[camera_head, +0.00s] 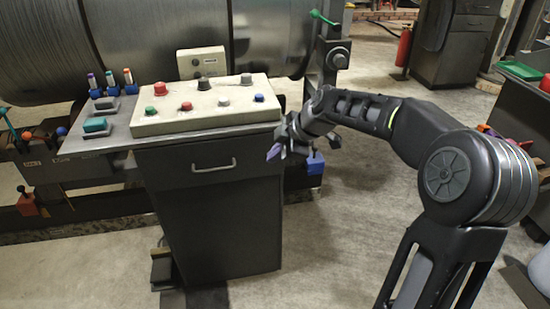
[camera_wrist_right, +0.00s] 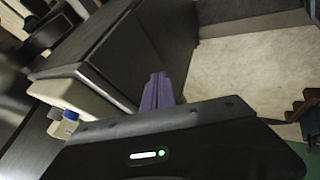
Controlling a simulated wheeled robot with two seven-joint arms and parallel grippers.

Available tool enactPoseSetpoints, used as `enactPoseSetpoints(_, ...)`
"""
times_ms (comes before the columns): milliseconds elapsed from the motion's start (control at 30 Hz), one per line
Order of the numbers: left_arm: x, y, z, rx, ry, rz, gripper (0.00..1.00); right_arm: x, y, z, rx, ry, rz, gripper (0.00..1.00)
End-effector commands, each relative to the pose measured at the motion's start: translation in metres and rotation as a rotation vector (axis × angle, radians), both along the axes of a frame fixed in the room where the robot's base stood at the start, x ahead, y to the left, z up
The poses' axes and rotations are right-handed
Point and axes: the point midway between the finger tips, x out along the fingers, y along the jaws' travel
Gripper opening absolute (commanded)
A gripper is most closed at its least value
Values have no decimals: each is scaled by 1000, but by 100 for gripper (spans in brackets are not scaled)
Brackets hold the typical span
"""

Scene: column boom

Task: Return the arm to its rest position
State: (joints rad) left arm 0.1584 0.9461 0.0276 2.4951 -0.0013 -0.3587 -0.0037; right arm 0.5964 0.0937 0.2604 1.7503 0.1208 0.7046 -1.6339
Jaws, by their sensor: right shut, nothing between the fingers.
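My right arm comes in from the right in the head view. My right gripper (camera_head: 275,152) is beside the right edge of the control desk, near the desk's front corner. Its purple fingers are together and empty, and they also show in the right wrist view (camera_wrist_right: 157,91). The fingertips point left toward the desk (camera_head: 213,205); I cannot tell whether they touch it. My left gripper is not in view.
A sloped panel (camera_head: 205,120) with several knobs tops the desk. A blue block (camera_head: 315,163) hangs close to my right gripper. A large drum stands behind. A red extinguisher (camera_head: 404,47) and cabinets stand farther right. Floor at front centre is clear.

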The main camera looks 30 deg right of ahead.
Motion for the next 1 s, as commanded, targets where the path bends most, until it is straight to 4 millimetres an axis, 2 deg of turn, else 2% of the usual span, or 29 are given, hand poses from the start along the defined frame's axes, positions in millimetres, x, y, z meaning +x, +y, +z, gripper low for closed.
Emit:
enactPoseSetpoints(567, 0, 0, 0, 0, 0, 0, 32, 0, 0, 0, 13, 3, -21, 0)
enactPoseSetpoints(667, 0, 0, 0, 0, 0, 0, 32, 6, -4, 3, 51, -6, -101, 0)
enactPoseSetpoints(767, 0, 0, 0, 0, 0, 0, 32, 16, -12, 5, 122, -32, -258, 0)
enactPoseSetpoints(833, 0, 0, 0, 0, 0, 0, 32, 20, -17, -8, 202, -42, -408, 0)
enactPoseSetpoints(867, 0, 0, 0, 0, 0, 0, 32, 21, -17, -21, 246, -37, -479, 0)
enactPoseSetpoints(933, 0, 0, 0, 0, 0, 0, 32, 21, -6, -67, 366, -1, -645, 0)
enactPoseSetpoints(1000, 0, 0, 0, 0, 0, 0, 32, 15, 20, -121, 487, 59, -795, 0)
